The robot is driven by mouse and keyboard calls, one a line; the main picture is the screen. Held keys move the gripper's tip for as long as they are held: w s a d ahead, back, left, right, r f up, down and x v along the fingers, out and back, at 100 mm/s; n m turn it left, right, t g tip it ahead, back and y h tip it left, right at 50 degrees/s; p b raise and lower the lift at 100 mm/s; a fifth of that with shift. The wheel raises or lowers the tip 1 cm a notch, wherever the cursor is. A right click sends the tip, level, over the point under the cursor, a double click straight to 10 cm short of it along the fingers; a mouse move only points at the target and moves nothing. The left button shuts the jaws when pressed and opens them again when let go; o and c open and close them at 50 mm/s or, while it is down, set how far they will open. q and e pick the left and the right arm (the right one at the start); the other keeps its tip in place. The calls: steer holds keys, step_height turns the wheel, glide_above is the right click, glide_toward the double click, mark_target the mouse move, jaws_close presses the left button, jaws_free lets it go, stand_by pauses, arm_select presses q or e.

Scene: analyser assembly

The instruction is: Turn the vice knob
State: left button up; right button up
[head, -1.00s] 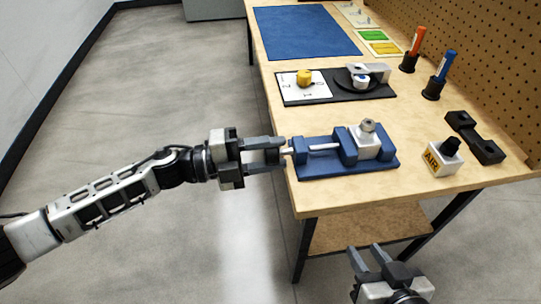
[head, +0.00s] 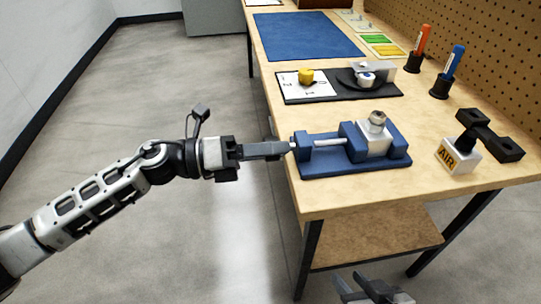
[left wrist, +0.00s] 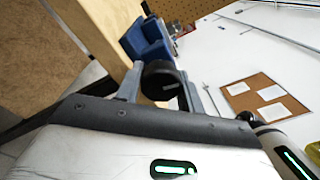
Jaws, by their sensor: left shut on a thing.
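The blue vice (head: 352,168) sits near the left edge of the wooden workbench, with a silver block (head: 376,137) at its jaw. Its knob is at the left end of the screw, mostly hidden by my left gripper in the head view. In the left wrist view the dark round knob (left wrist: 158,78) lies between the two fingers, with the vice (left wrist: 148,42) beyond it. My left gripper (head: 284,148) is shut on the knob, its fingers seen nearly edge-on. My right gripper (head: 358,284) is low at the bottom edge, below the bench top, fingers apart and empty.
Right of the vice are a white AIR block (head: 458,157) and a black bracket (head: 490,135). Behind it is a black board (head: 348,93) with a yellow knob (head: 305,77) and a round fixture. Pens stand near the pegboard (head: 490,40). The floor left of the bench is clear.

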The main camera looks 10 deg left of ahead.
arm_select(q)
steer(key=shift+w+r+m+b, duration=0.1)
steer(key=shift+m+b, duration=0.35)
steer(key=shift+m, duration=0.25)
arm_select(e)
steer(key=shift+w+a+f+g, duration=0.15)
steer(key=shift+f, duration=0.4)
steer(key=shift+w+a+f+g, duration=0.15)
steer(key=shift+f, duration=0.35)
arm_select(q)
steer(key=o, duration=1)
arm_select(e)
steer(key=shift+s, duration=0.1)
